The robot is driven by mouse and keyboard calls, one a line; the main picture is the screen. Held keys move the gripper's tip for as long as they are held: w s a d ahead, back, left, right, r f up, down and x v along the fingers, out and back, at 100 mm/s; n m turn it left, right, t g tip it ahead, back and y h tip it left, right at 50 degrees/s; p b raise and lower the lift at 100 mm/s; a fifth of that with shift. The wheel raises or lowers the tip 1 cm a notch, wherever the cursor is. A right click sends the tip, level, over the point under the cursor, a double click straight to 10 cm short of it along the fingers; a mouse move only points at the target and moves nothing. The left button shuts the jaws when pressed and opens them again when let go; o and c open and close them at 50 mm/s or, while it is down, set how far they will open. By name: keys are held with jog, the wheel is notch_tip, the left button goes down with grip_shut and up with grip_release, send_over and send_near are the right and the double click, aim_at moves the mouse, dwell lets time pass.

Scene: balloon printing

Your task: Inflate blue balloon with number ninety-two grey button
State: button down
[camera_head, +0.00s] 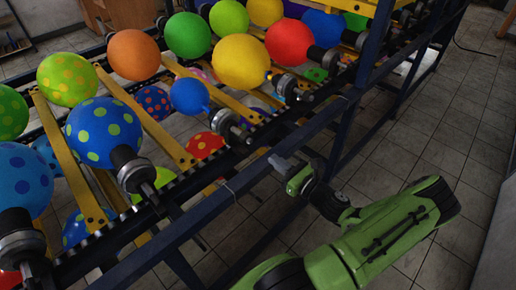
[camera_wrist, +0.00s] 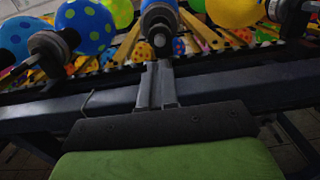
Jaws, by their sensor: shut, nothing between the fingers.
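A small plain blue balloon (camera_head: 190,95) sits on the rack in the head view, with a dark and metal nozzle (camera_head: 228,122) at its near end. Blue also shows behind the nozzle (camera_wrist: 160,30) in the wrist view, at the top centre. My gripper (camera_head: 284,163) is at the near side of the rack rail, to the right of and apart from that nozzle. In the wrist view my gripper (camera_wrist: 157,75) is shut and empty, its fingertips pointing at the nozzle. No grey button with a readable number shows in either view.
A dark blue rail (camera_head: 310,132) runs along the rack's near side, close to my gripper. Polka-dot blue balloons (camera_head: 103,132) and a red balloon (camera_head: 290,42) sit on neighbouring nozzles. Open tiled floor (camera_head: 450,140) lies to the right.

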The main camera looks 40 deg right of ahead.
aim_at(251, 142)
jog(key=w, duration=0.8)
jog(key=shift+w+a+b, duration=0.15)
jog(key=shift+b, duration=0.2)
jog(key=shift+w+r, duration=0.1)
